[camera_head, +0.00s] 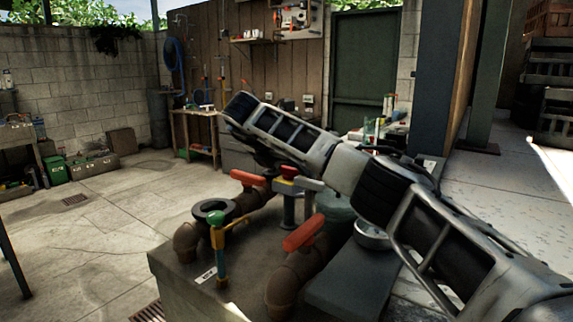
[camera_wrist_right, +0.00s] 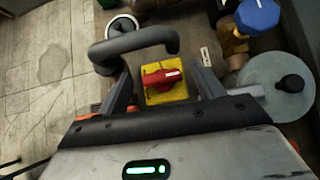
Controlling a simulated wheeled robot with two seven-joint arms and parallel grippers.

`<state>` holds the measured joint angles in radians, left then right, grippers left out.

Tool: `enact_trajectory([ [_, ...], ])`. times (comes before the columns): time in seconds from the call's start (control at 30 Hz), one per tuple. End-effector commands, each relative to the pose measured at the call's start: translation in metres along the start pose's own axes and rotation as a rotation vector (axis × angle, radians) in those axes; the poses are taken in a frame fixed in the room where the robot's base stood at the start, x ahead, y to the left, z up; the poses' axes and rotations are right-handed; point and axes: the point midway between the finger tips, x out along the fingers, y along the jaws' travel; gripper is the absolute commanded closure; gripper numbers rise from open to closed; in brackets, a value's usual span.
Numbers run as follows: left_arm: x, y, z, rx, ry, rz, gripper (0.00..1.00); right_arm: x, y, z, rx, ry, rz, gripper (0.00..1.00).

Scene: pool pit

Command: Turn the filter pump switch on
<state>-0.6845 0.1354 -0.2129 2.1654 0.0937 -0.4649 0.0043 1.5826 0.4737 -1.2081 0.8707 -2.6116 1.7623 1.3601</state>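The filter pump switch is a red rotary knob (camera_wrist_right: 161,77) on a yellow plate (camera_wrist_right: 167,95), seen from above in the right wrist view. In the head view its red top (camera_head: 288,171) shows above a grey post, just below my right forearm. My right gripper (camera_wrist_right: 162,72) is open, with its two dark fingers on either side of the yellow plate. There is a gap between each finger and the knob. In the head view the arm covers most of this gripper. My left gripper is not in view.
Brown pipes with red lever handles (camera_head: 304,233) and a green-topped valve (camera_head: 218,218) stand on the block around the switch. In the wrist view a bent dark pipe (camera_wrist_right: 135,42), a blue knob (camera_wrist_right: 257,15) and a round pale lid (camera_wrist_right: 276,84) lie close by.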

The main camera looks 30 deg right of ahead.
Motion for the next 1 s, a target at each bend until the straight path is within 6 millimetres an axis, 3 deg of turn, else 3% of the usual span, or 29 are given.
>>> enact_trajectory([
  [0.23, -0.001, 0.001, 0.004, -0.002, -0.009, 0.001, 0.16, -0.002, 0.000, -0.001, -0.002, 0.001, 0.000, 0.33],
  [0.37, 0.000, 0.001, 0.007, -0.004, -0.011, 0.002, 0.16, -0.016, 0.001, -0.001, -0.002, 0.000, 0.003, 0.33],
  [0.8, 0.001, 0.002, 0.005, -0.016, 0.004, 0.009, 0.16, -0.121, 0.001, 0.002, 0.000, -0.005, 0.005, 0.33],
  [1.0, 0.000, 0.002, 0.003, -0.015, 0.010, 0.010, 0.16, -0.149, 0.000, 0.001, 0.000, -0.004, 0.002, 0.33],
])
